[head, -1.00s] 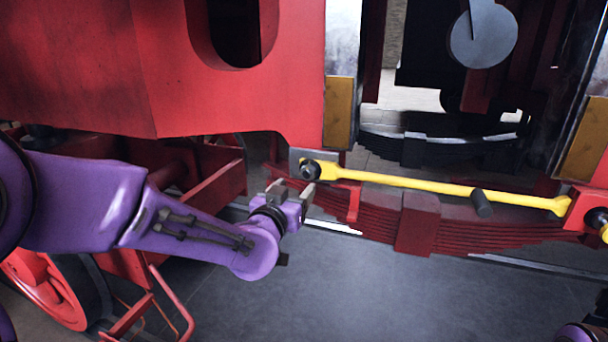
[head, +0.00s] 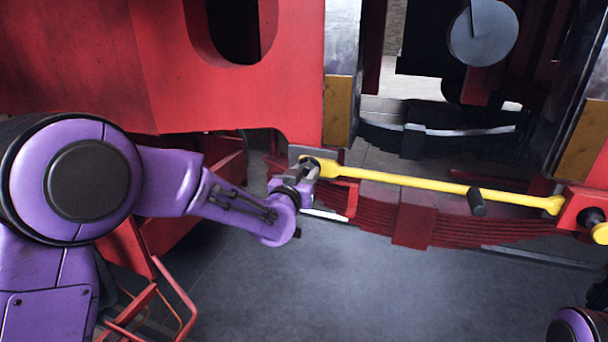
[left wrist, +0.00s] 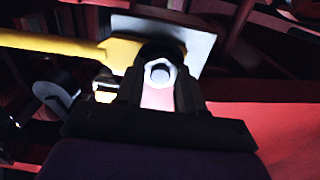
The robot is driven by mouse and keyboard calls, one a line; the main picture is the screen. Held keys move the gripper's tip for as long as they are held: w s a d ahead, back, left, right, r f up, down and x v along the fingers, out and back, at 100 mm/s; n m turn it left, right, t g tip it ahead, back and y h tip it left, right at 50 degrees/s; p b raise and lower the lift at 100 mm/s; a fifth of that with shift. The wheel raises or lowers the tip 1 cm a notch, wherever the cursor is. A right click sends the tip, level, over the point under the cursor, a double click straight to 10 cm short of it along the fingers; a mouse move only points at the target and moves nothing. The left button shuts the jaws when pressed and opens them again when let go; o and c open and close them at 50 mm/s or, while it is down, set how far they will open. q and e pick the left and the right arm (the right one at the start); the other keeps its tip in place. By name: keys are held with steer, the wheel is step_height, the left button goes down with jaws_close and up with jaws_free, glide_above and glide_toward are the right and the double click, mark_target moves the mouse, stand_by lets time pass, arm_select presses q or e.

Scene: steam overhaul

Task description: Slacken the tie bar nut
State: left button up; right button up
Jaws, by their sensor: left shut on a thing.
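The yellow tie bar (head: 420,183) runs across the front of the leaf spring, its left eye end set against a grey plate. The tie bar nut (left wrist: 160,72) is at that left end; in the left wrist view it shows as a bright hex face inside a dark round collar. My left gripper (head: 308,170) is at the left end of the bar, its fingers on either side of the nut and shut on it. In the head view the gripper hides most of the nut. A purple part of my right arm shows at the lower right, but no right gripper shows.
A red leaf spring (head: 415,222) lies just behind and below the bar. A dark cylinder (head: 478,203) sticks out by the bar. Red frame plates (head: 240,100) stand above my left arm, and thin red rails (head: 170,300) are below it. The grey floor in front is clear.

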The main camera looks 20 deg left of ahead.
arm_select(q)
steer(key=n+b, duration=0.2)
steer(key=n, duration=0.4)
steer(key=shift+f, duration=0.1)
steer(key=n+b, duration=0.2)
steer(key=n, duration=0.3)
steer(key=shift+n+b, duration=0.35)
steer(key=shift+n, duration=0.05)
steer(key=n+b, duration=0.3)
steer(key=n, duration=0.2)
steer(key=shift+f, duration=0.1)
steer(key=n+b, duration=0.2)
steer(key=n, duration=0.1)
steer(key=shift+n+b, duration=0.5)
steer(key=shift+n, duration=0.5)
steer(key=shift+r, duration=0.2)
steer(key=o, duration=1)
